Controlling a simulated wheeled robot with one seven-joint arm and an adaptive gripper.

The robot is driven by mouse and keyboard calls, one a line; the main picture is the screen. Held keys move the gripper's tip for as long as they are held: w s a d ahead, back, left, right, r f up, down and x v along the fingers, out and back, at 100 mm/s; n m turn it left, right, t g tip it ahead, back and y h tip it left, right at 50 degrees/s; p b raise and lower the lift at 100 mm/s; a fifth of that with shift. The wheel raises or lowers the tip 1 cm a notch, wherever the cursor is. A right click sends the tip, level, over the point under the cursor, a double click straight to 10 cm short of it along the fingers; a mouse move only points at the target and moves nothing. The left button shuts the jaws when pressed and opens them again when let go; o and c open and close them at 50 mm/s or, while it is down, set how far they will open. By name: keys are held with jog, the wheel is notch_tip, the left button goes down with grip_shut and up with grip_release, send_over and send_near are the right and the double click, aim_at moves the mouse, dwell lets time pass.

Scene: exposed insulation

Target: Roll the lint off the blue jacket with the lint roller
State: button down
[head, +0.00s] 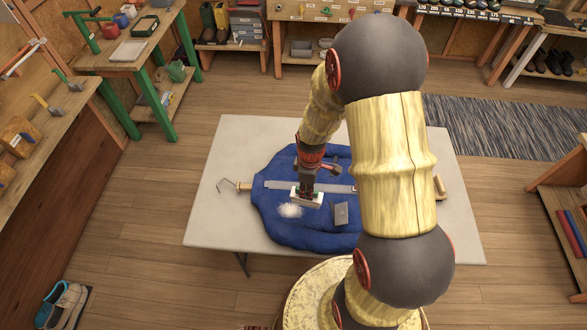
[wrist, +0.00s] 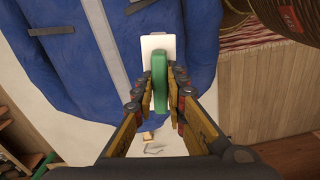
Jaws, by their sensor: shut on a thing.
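The blue jacket (head: 285,229) lies spread on the pale table, with a grey band across it. It also fills the upper part of the wrist view (wrist: 75,65). My gripper (head: 307,188) is over the middle of the jacket. It is shut on the green handle (wrist: 160,78) of the lint roller, whose white head (wrist: 157,43) points away from it. In the head view the roller's white part (head: 297,199) is low at the jacket; I cannot tell if it touches. A white patch of lint (head: 290,211) lies on the jacket just below-left of the roller.
A grey rectangular piece (head: 341,214) lies on the jacket right of the lint. My arm hides the jacket's right part. A small brown object (head: 439,187) is on the right of the table (head: 462,230). The table's left front is bare.

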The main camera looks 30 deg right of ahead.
jog(key=shift+w, duration=0.3)
jog(key=shift+w+f, duration=0.15)
jog(key=shift+w, duration=0.05)
jog(key=shift+f+b, duration=2.05)
jog(key=shift+f, duration=0.55)
jog(key=shift+s+f+b, duration=0.1)
jog(key=shift+f+b, duration=0.65)
jog(key=shift+f, duration=0.35)
jog(key=shift+w+a+r, duration=0.1)
jog(key=shift+w+a, duration=0.45)
jog(key=shift+a, duration=0.2)
jog(key=shift+w+a, duration=0.5)
jog(key=shift+a, duration=0.25)
jog(key=shift+w+a, duration=0.65)
jog(key=shift+a, duration=0.35)
jog(key=shift+w+a, duration=0.65)
jog(key=shift+a, duration=0.3)
jog(key=shift+w+a, duration=0.65)
jog(key=shift+a, duration=0.35)
jog(key=shift+f, duration=0.2)
jog(key=shift+s+d, duration=0.1)
